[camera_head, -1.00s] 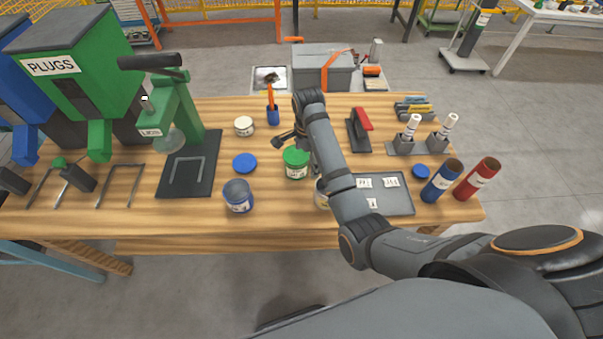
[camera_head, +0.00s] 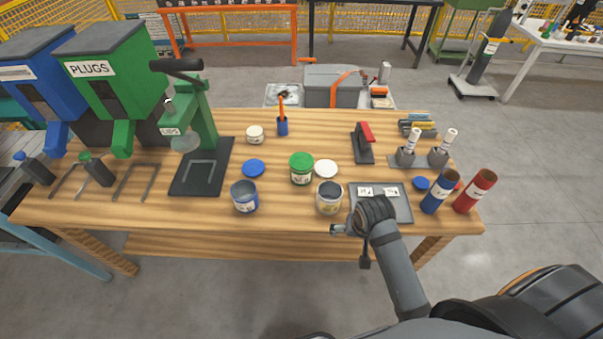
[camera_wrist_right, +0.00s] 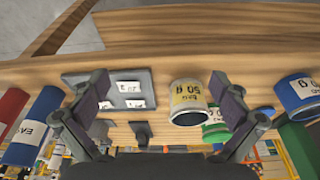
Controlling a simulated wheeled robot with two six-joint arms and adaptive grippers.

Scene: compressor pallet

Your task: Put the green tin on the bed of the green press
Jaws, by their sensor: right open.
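The green tin (camera_head: 301,170), with a green lid and white label, stands upright on the wooden table, right of the middle blue tin. It shows partly in the right wrist view (camera_wrist_right: 216,131), behind a pale tin. The green press (camera_head: 203,115) stands to the left, and its dark flat bed (camera_head: 182,182) has a U-shaped bracket on it and no tin. My right gripper (camera_head: 349,246) is open and empty at the table's front edge, in front of the pale tin and apart from the green tin. Its two spread fingers show in the right wrist view (camera_wrist_right: 165,88). My left gripper is not in view.
An open blue tin (camera_head: 244,198) and an open pale tin (camera_head: 329,200) stand near the front. Blue (camera_head: 253,168) and white (camera_head: 326,168) lids lie flat nearby. A grey tray (camera_head: 404,207) and blue and red tubes are at right. A small white jar (camera_head: 255,134) stands behind.

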